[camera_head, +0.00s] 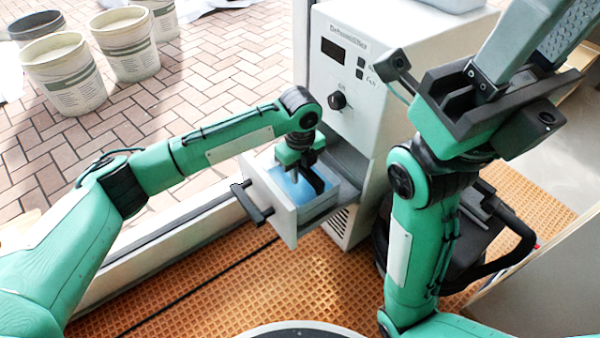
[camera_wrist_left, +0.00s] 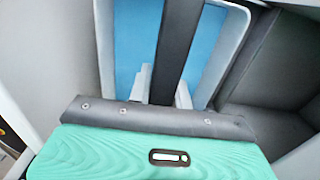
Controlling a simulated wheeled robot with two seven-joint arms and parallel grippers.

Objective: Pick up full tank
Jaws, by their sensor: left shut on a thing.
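The full tank (camera_head: 311,186) is a pale open-topped box with blue water in it. It sits in the pulled-out drawer of the dehumidifier (camera_head: 352,115). The drawer's white front (camera_head: 268,198) bears a black handle. My left gripper (camera_head: 318,184) points down into the tank from above and is shut on a part of it, which the gripper mostly hides. In the left wrist view, the blue water and the tank's pale rim (camera_wrist_left: 232,50) show around a dark finger (camera_wrist_left: 175,55). My right gripper (camera_head: 545,50) is raised at the upper right, its grey fingers apart and empty.
Several pale buckets (camera_head: 65,75) stand on the brick paving at the upper left. A low pale ledge (camera_head: 175,235) runs beside the drawer. A black wheeled item (camera_head: 485,230) stands right of the dehumidifier. Orange grid flooring (camera_head: 210,300) is clear in front.

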